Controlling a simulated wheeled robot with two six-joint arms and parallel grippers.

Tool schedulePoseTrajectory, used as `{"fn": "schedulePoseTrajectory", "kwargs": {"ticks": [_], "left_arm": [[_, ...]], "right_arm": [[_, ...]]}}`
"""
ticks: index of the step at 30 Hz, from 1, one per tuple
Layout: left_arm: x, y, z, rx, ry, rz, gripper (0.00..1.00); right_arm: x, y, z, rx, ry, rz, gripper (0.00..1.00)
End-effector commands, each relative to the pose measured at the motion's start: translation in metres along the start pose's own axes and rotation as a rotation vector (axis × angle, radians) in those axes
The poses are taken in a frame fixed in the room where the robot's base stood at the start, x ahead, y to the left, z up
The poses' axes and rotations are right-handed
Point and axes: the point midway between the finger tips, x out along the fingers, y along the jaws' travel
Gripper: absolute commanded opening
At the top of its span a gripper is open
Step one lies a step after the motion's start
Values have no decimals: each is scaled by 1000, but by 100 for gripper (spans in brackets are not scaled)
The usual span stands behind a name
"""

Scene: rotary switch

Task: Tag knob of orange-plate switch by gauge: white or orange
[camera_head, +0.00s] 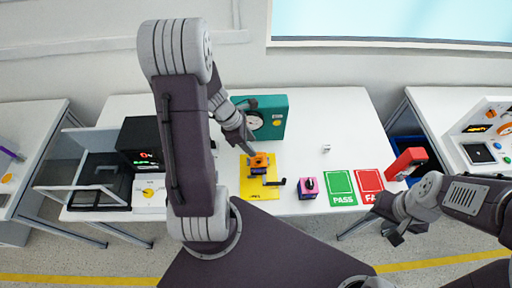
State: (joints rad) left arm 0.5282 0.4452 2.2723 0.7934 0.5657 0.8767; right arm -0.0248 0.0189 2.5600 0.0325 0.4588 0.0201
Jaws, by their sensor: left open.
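A switch with an orange top plate (261,158) and a dark body stands on the yellow mat (260,190) at the middle of the table. My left gripper (251,150) reaches down from above, open, with its tips at or just above the orange plate. It covers part of the switch, so I cannot tell whether it touches the knob or which way the knob points. A teal box (272,105) with a round pale gauge dial (254,121) stands behind; its needle is too small to read. My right gripper (389,222) hangs off the table's front right, away from the switch.
A black crank-like piece (275,183) lies beside the switch. A pink box with a black knob (308,187), a green PASS card (341,187) and a red FAIL card (368,182) sit right. A black display box (140,142) and a white box (150,194) stand left.

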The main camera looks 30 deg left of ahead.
Motion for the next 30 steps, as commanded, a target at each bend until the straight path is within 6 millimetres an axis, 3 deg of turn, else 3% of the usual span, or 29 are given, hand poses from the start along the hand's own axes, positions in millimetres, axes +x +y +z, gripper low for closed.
{"fn": "schedulePoseTrajectory", "kwargs": {"ticks": [4, 21, 30], "left_arm": [[-16, 0, 0, -1, 0, 1, 45], [-19, 0, 1, 0, 0, -1, 45], [-57, 0, 16, 0, 0, -1, 45]], "right_arm": [[-4, 0, 0, 0, 0, 0, 33], [-6, 0, -1, 0, 0, 0, 33], [-48, -1, -5, 0, 0, 0, 33]]}}
